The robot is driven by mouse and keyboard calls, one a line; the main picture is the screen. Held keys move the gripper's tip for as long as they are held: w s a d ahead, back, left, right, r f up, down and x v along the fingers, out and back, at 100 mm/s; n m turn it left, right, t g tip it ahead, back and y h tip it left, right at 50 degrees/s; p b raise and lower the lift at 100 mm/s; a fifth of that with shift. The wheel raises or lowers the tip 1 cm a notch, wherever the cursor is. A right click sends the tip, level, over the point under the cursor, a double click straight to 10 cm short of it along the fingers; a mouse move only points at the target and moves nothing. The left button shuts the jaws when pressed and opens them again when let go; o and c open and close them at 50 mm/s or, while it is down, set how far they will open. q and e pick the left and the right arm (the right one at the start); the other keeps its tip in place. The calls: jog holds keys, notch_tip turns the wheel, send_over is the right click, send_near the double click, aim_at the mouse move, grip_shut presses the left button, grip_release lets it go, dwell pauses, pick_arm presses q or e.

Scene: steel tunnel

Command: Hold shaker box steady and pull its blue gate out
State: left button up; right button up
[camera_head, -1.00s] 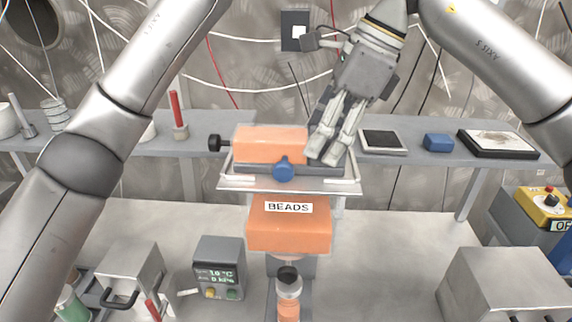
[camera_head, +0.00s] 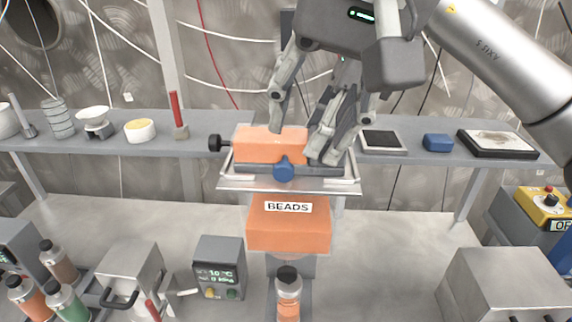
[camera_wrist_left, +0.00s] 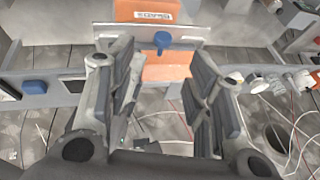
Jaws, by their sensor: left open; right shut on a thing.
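The orange shaker box (camera_head: 262,146) sits on a metal tray high on the stand in the head view. The blue gate's knob (camera_head: 284,171) sticks out at its front and also shows in the left wrist view (camera_wrist_left: 162,42). My left gripper (camera_head: 322,118) is open above the box, pointing down. In the left wrist view, its open fingers (camera_wrist_left: 164,84) stand apart with the orange box (camera_wrist_left: 166,68) showing beyond them.
An orange BEADS container (camera_head: 288,236) is below the tray (camera_head: 232,184). A black knob (camera_head: 215,143) projects at the box's left. A grey shelf (camera_head: 420,156) runs behind with small items. A bottle (camera_head: 287,290) stands in front. The bench at left and right of the stand has clear patches.

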aim_at(283, 173)
pick_arm(q)
jog(key=x, duration=1.2)
jog(key=shift+w+a+r, duration=0.15)
jog(key=shift+a+r, duration=0.05)
jog(key=shift+a, duration=0.15)
jog(key=shift+c, duration=0.3)
grip_shut()
